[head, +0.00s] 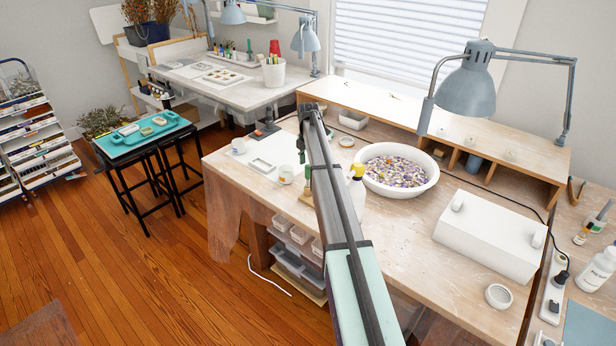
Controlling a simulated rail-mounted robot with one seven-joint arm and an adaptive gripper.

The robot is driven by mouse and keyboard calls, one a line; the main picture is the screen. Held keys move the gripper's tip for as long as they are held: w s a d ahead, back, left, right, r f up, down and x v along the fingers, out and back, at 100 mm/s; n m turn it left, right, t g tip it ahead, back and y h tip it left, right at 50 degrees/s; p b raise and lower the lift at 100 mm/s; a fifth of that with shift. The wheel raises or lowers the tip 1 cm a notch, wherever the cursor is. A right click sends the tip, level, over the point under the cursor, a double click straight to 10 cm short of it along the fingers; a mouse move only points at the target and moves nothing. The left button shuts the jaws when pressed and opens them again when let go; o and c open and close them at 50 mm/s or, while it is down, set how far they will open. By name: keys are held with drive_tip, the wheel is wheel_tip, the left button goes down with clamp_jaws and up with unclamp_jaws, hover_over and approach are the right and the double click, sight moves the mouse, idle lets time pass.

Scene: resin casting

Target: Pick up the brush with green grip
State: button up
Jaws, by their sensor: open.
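I cannot make out the brush with the green grip for certain. A slim upright green item (308,178) stands at a small wooden block on the near workbench (400,240), partly hidden behind a long dark and mint-coloured part of my own body. A thin handle (604,209) leans out of a small cup at the right edge, too small to identify. I cannot make out my gripper or its fingertips in this view.
A white bowl of mixed petals (396,170), a white box (490,235), a spray bottle (357,188) and a tape roll (498,296) occupy the bench. A blue-grey lamp (467,88) overhangs it. A teal tray (150,128) lies on black stools. Open wooden floor (130,260) is at left.

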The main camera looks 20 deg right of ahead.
sight(308, 173)
drive_tip(key=shift+w+d+f+p, duration=0.1)
drive_tip(key=shift+f+p, duration=0.6)
drive_tip(key=shift+f, duration=0.7)
drive_tip(key=shift+d+f+p, duration=0.1)
drive_tip(key=shift+f+p, duration=0.55)
drive_tip(key=shift+f, duration=0.75)
drive_tip(key=c, duration=1.1)
